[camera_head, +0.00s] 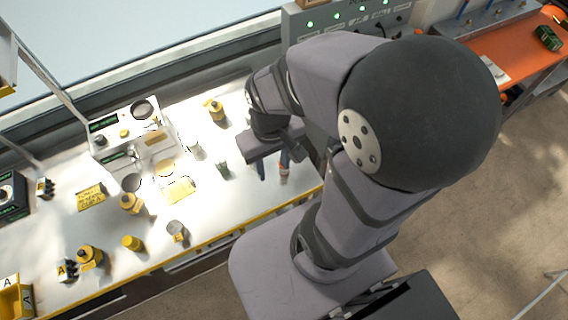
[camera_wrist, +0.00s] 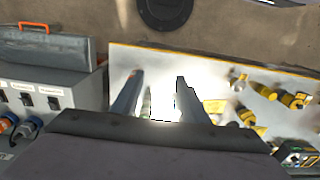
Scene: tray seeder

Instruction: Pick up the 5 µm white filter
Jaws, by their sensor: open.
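My gripper (camera_head: 273,172) is open over the right end of the bright worktable, with its fingers pointing down. In the wrist view its two fingers (camera_wrist: 160,78) stand apart, with glare on the table between them. A small pale, whitish cylinder (camera_head: 194,147) stands on the table to the left of my gripper, and a small grey-green one (camera_head: 222,168) stands closer to it. No 5 µm marking can be read, so I cannot tell which piece is the white filter. A pale upright shape (camera_wrist: 147,102) shows beside the left finger in the wrist view.
Several yellow pieces, including a yellow-capped one (camera_head: 215,110) and a yellow cylinder (camera_head: 132,243), stand about the table. A white instrument (camera_head: 133,136) stands at the back. A grey panel with green lights (camera_head: 300,30) is behind my arm. The table's yellow front edge (camera_head: 215,241) is clear.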

